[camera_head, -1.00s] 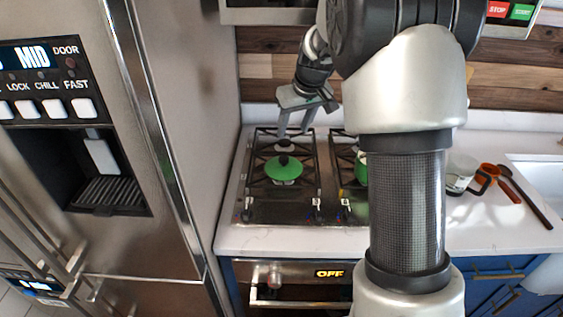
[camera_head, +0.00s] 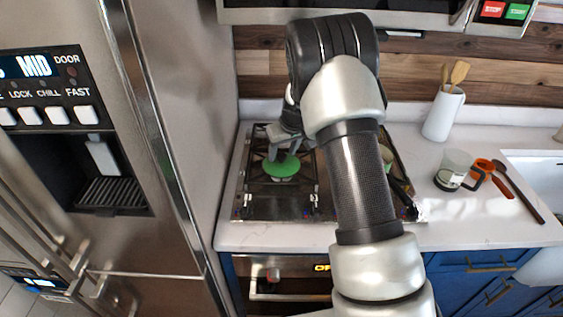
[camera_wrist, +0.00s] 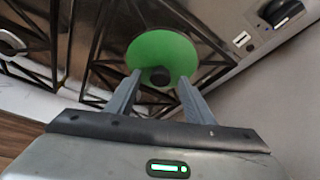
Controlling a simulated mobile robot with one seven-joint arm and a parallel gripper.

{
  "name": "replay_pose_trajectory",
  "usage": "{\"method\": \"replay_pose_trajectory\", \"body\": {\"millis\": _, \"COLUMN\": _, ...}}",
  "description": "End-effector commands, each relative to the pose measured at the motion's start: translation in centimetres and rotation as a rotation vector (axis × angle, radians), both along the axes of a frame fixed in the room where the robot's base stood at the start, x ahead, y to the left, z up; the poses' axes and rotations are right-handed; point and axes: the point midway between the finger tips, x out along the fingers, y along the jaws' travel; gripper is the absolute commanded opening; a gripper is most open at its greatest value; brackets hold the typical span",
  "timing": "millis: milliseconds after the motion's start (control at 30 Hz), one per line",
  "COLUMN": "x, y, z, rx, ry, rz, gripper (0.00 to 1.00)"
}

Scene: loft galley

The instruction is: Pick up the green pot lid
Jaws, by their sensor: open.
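My gripper (camera_head: 283,150) is above the lid in the head view. I cannot tell whether the fingers touch the lid.
A steel fridge (camera_head: 170,130) stands close on the left. A glass mug (camera_head: 455,170), an orange utensil (camera_head: 490,172) and a white pitcher with wooden spoons (camera_head: 442,113) are on the counter (camera_head: 480,220) to the right. Another pan's dark handle (camera_head: 400,190) shows behind my arm.

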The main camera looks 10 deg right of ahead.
Motion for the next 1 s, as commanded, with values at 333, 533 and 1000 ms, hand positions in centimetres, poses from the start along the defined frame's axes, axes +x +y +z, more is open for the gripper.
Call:
{"method": "replay_pose_trajectory", "body": {"millis": 333, "x": 0.2, "y": 0.1, "z": -0.4, "rx": 0.000, "ry": 0.000, "rz": 0.000, "gripper": 0.38}}
{"method": "replay_pose_trajectory", "body": {"millis": 533, "x": 0.2, "y": 0.0, "z": -0.4, "rx": 0.000, "ry": 0.000, "rz": 0.000, "gripper": 0.08}}
{"method": "replay_pose_trajectory", "body": {"millis": 1000, "x": 0.3, "y": 0.1, "z": 2.7, "rx": -0.001, "ry": -0.006, "rz": 0.001, "gripper": 0.08}}
